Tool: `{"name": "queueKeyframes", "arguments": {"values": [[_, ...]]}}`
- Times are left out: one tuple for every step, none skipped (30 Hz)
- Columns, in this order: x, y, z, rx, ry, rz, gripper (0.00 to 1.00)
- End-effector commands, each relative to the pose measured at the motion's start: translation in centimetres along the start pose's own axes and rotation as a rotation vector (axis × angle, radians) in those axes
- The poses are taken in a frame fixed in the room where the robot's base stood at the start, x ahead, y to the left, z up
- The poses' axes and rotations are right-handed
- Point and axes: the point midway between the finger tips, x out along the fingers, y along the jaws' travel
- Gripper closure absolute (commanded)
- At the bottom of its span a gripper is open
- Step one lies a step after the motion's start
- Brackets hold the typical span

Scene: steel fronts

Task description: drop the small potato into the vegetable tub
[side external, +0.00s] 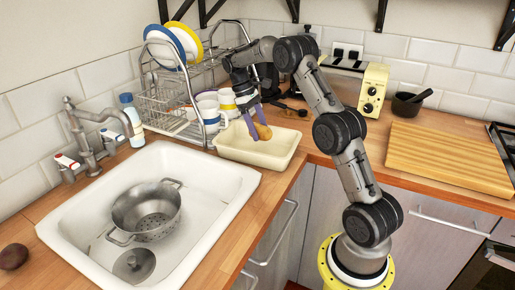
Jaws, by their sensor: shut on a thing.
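The small potato (263,132) is brown and held between the purple fingers of my gripper (257,128). My gripper is shut on it. The potato is over the cream rectangular tub (232,152), which stands on the wooden counter right of the sink. The potato appears above the tub's back right part; its exact height over the tub floor I cannot tell. The bare inside of the tub shows at the front, and part of its back is hidden by my gripper and the potato.
A dish rack (175,110) with plates and mugs (208,118) stands close behind the tub. The sink (200,215) holds a metal colander (147,210). A cream toaster (373,88) and a cutting board (450,157) are right. A dark round item (13,257) lies far left.

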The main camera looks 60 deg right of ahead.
Motion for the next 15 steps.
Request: {"name": "queueKeyframes", "arguments": {"values": [[-0.03, 0.01, 0.01, 0.0, 0.0, 0.0, 0.97], [-0.03, 0.01, 0.01, 0.0, 0.0, 0.0, 0.97], [-0.04, 0.01, 0.01, 0.0, 0.0, 0.0, 0.22], [-0.04, 0.01, 0.01, 0.0, 0.001, 0.0, 0.17], [-0.05, 0.01, 0.01, 0.0, 0.001, 0.0, 0.11], [-0.05, 0.01, 0.01, 0.0, 0.001, 0.0, 0.04], [-0.05, 0.01, 0.01, 0.0, 0.001, 0.001, 0.0], [-0.05, 0.01, 0.01, 0.0, 0.001, 0.0, 0.0], [-0.05, 0.01, 0.01, 0.0, 0.001, 0.0, 0.0], [-0.05, 0.01, 0.01, 0.0, 0.001, 0.0, 0.0], [-0.05, 0.01, 0.01, 0.0, 0.001, 0.0, 0.0], [-0.02, 0.0, 0.01, 0.0, 0.0, 0.0, 0.0], [-0.03, 0.0, 0.0, 0.0, 0.0, 0.0, 0.0], [-0.08, 0.0, 0.0, 0.0, 0.0, 0.0, 0.0], [-0.2, 0.01, -0.01, 0.0, 0.001, 0.0, 0.0]]}}
